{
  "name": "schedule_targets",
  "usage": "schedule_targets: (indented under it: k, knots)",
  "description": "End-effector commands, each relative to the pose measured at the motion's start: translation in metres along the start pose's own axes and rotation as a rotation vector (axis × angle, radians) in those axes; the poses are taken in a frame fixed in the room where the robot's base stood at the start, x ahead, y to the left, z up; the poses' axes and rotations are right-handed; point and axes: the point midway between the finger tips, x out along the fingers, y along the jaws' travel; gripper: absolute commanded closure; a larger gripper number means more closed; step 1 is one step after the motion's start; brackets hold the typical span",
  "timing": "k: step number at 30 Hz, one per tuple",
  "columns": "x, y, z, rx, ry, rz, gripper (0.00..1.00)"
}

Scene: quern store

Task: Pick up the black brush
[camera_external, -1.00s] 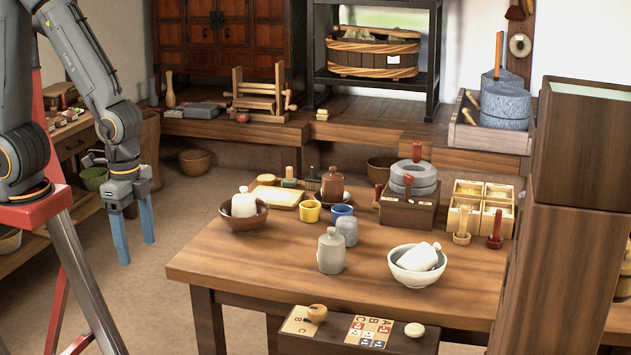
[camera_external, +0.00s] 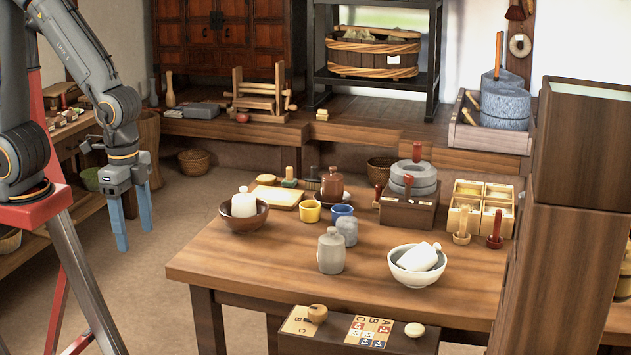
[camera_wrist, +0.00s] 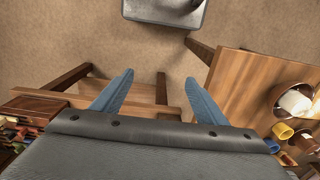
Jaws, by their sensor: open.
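My gripper (camera_external: 134,238) is open and empty, with its blue fingers pointing down over the floor left of the table. It also shows open in the wrist view (camera_wrist: 159,77), with nothing between the fingers. A small dark brush-like thing (camera_external: 312,183) stands at the back of the wooden table (camera_external: 230,262), left of a brown lidded jar (camera_external: 332,184). It is small in the outside view, so I cannot be sure it is the black brush. My gripper is well apart from it. I cannot make it out in the wrist view.
A brown bowl (camera_external: 235,221) stands at the table's left. A tall wooden cabinet (camera_external: 570,240) blocks the right front. Floor left of the table is clear.

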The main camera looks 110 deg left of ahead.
Motion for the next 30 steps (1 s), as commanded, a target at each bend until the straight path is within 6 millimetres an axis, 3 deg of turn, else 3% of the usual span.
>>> schedule_targets:
  k: [5, 14, 20, 23, 26, 29, 30]
  knots:
    - [-0.022, 0.0, -0.001, 0.0, 0.003, 0.0, 0.33]
    - [-0.027, -0.041, -0.064, -0.115, 0.035, -0.007, 0.33]
    - [-0.032, -0.091, -0.117, -0.222, 0.07, -0.017, 0.33]
    - [-0.035, -0.13, -0.149, -0.295, 0.094, -0.026, 0.33]
    - [-0.036, -0.19, -0.184, -0.393, 0.124, -0.04, 0.33]
    - [-0.035, -0.274, -0.216, -0.516, 0.161, -0.061, 0.33]
    - [-0.035, -0.31, -0.225, -0.566, 0.176, -0.071, 0.33]
